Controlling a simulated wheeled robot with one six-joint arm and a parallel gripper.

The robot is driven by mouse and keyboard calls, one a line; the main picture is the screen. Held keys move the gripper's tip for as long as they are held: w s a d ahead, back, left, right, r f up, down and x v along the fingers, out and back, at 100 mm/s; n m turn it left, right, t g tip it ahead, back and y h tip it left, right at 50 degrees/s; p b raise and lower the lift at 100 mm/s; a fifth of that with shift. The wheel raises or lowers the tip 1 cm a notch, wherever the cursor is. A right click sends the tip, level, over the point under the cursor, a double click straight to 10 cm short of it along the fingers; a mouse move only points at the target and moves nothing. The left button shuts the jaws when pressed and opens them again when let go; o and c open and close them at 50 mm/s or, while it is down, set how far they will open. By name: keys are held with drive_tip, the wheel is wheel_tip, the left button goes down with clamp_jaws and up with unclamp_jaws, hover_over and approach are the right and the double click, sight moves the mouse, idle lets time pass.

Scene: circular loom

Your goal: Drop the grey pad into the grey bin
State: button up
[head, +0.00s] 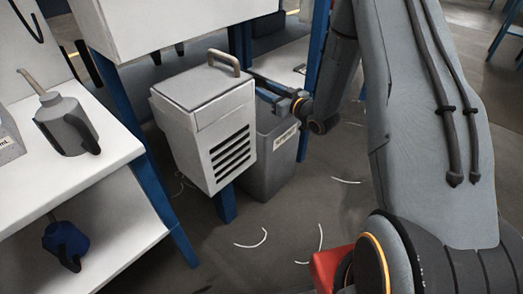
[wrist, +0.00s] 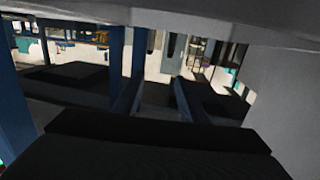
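The grey bin (head: 284,160) stands on the floor behind and right of a pale vented box; the box hides its left part. A pale label is on its front. My gripper (head: 261,85) is above the bin, just behind the box's right side, and is partly hidden. In the wrist view two dark fingers (wrist: 157,96) stand apart with nothing visible between them. I cannot make out a grey pad in either view.
The vented box (head: 205,120) has a handled lid (head: 208,82) and stands on a blue post. A white bench (head: 118,150) at left holds a grey jug (head: 66,124); a blue jug (head: 65,243) sits on its lower shelf. White thread scraps lie on the floor.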

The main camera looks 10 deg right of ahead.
drive_tip(key=p+v, duration=0.2)
drive_tip(key=v, duration=0.5)
drive_tip(key=shift+s+d+p, duration=0.15)
drive_tip(key=shift+s+p, duration=0.15)
drive_tip(key=shift+s, duration=0.05)
